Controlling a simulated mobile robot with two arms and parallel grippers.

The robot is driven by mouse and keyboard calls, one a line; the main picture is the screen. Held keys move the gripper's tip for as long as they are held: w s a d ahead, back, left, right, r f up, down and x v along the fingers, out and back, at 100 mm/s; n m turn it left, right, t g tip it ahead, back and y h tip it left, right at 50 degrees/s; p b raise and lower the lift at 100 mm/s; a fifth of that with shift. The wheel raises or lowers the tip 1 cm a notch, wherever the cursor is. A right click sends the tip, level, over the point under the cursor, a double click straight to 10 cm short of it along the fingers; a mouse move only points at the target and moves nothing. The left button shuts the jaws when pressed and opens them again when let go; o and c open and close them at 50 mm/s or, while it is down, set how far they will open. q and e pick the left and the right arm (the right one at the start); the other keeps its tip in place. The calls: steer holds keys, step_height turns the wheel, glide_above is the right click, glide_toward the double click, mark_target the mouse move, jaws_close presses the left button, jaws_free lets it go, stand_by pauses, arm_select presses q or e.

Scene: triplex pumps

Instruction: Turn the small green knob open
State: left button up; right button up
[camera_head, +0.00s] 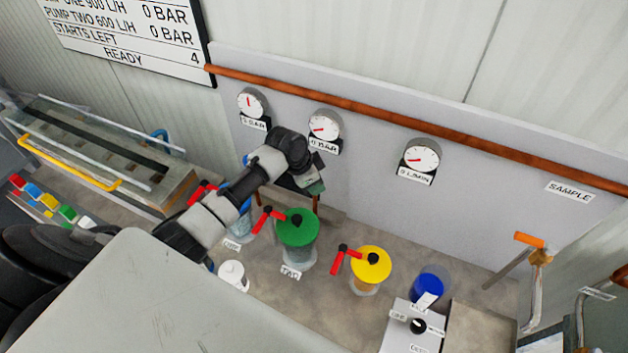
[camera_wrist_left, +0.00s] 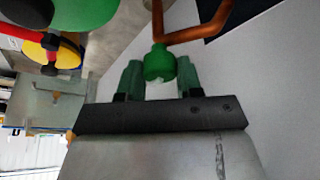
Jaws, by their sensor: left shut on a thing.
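The small green knob (camera_wrist_left: 159,64) shows in the left wrist view on the end of a bent copper pipe (camera_wrist_left: 190,35). My left gripper (camera_wrist_left: 158,80) has its two green fingers on either side of it and is shut on it. In the head view my left gripper (camera_head: 314,187) is at the wall panel, below the middle gauge, and I cannot make out the knob there. The right gripper is not in view.
A large green-topped pump (camera_head: 298,228) with a red lever stands just below my left gripper. A yellow-topped pump (camera_head: 370,264) and a blue cylinder (camera_head: 427,288) stand to its right. Gauges (camera_head: 325,126) and a copper pipe (camera_head: 430,127) run along the panel above.

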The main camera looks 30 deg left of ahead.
arm_select(q)
steer(key=o, duration=0.9)
steer(key=b+v, duration=0.2)
steer(key=v, duration=0.9)
steer(key=shift+b, duration=0.35)
steer(key=shift+s+f, duration=0.1)
steer(key=shift+f, duration=0.05)
